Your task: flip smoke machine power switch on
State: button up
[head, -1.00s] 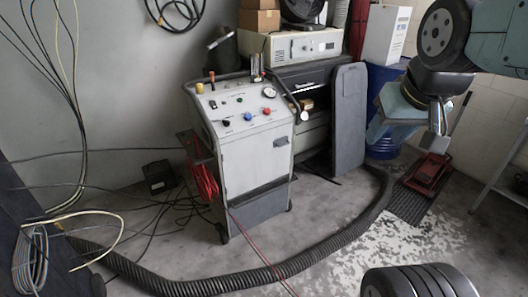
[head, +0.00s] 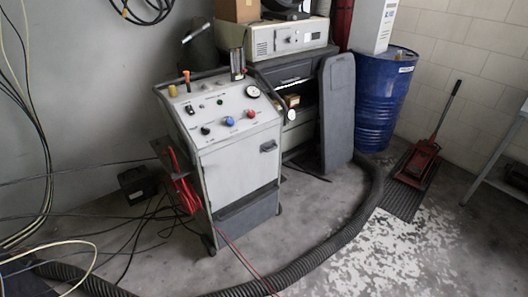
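The smoke machine appears to be the grey-white wheeled cabinet (head: 238,165) in the middle of the head view. Its sloped top panel (head: 222,112) carries black knobs, a blue knob (head: 229,121), a red knob (head: 251,114) and a round gauge (head: 253,91). A small black control (head: 190,110) sits at the panel's left side. I cannot tell which control is the power switch or its position. My gripper is out of view.
A thick black hose (head: 330,250) curves across the floor around the cabinet. Cables lie at the left. A blue drum (head: 384,105) and a red floor jack (head: 417,162) stand to the right. Patchy floor in front right is clear.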

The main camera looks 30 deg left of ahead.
aim_at(189, 108)
jog(key=z, duration=0.15)
jog(key=k, duration=1.55)
jog(key=u, duration=1.45)
jog(key=i, duration=1)
jog(key=z, duration=0.1)
